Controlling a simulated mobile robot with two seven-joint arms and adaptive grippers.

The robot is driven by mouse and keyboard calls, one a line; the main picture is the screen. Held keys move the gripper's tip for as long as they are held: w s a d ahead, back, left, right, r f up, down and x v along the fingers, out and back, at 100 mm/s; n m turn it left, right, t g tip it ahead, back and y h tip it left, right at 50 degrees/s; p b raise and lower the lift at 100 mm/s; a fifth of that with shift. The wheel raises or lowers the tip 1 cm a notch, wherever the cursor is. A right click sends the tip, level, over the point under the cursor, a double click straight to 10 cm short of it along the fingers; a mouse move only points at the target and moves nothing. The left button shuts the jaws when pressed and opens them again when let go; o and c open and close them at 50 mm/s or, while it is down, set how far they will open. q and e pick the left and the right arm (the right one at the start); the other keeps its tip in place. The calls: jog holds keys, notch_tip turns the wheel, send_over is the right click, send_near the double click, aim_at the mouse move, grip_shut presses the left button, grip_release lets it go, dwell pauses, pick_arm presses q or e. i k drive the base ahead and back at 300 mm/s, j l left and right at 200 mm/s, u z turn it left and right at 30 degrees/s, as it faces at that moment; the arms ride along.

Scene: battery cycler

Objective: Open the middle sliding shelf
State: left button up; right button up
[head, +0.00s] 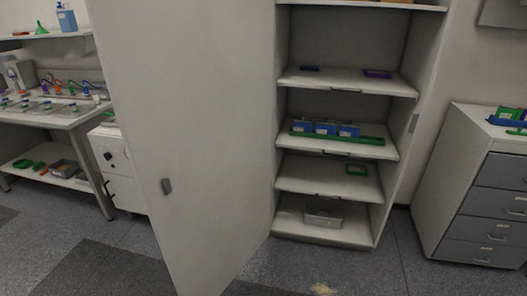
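A tall white cabinet (424,90) stands open with several shelves inside. The middle sliding shelf (350,151) carries blue bins (325,128) and a long green tray (370,141), and has a dark handle at its front edge. The sliding shelf above (340,82) and the one below (315,178) have similar handles. The three front edges look roughly in line, inside the cabinet. Neither of my grippers is in view.
The cabinet's open door (195,130) extends toward me on the left. A grey drawer unit (485,190) stands at the right, and a workbench (60,115) at the left.

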aim_at(374, 141)
jog(key=j+z, duration=0.1)
jog(key=z, duration=0.35)
jog(key=j+z, duration=0.1)
jog(key=z, duration=0.35)
jog(key=j+z, duration=0.15)
jog(key=z, duration=0.3)
jog(key=k+j, duration=0.1)
jog(key=j, duration=1.2)
jog(key=k+j, duration=0.15)
jog(key=j, duration=1.1)
jog(key=k+j, duration=0.15)
jog(key=j, duration=0.5)
jog(key=i+j, duration=0.15)
jog(key=j, duration=0.15)
jog(key=i+j, duration=0.2)
jog(key=i, duration=0.2)
jog(key=k+l, duration=0.1)
jog(key=l, duration=0.8)
jog(key=k+l, duration=0.15)
jog(key=l, duration=0.25)
